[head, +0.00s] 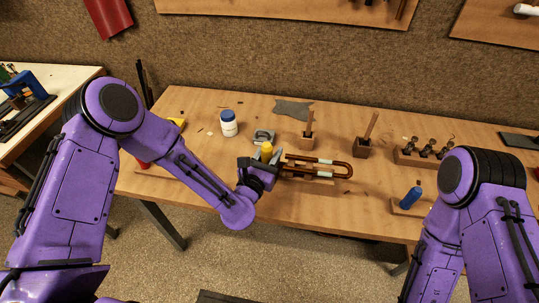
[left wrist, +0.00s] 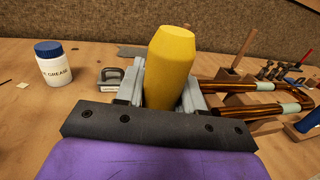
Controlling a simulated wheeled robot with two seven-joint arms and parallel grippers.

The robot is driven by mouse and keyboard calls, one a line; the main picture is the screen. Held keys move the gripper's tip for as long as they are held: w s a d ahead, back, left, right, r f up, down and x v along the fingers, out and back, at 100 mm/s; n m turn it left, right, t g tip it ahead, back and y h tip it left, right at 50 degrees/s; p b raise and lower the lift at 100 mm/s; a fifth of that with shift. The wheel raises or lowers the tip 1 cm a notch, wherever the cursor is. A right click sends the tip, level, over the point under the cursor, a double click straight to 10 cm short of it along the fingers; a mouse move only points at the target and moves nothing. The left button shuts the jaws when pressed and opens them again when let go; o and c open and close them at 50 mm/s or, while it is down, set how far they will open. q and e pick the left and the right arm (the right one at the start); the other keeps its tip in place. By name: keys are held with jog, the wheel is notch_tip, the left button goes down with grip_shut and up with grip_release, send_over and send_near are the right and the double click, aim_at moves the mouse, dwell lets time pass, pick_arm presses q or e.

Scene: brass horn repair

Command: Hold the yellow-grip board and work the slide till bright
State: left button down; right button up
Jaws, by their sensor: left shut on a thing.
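The board's yellow grip (left wrist: 170,65) stands up between the two fingers of my left gripper (left wrist: 172,88), which is shut on it. In the head view the yellow grip (head: 266,150) shows just above my left gripper (head: 264,163). The board's underside and what it touches are hidden by the gripper. The brass slide (head: 318,168), a U-shaped tube with pale bands, lies just right of the gripper, its bend to the right. It also shows in the left wrist view (left wrist: 250,100). My right arm is at the lower right; its gripper is out of view.
A white grease jar with blue lid (head: 229,124) and a grey metal block (head: 263,136) stand behind the gripper. The bench front left of the slide is mostly clear.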

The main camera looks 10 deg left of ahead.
pick_arm(q)
jog(key=shift+f, duration=0.1)
jog(key=shift+f, duration=4.65)
jog(key=shift+f, duration=0.15)
jog(key=c, duration=0.8)
grip_release()
jog(key=c, duration=0.9)
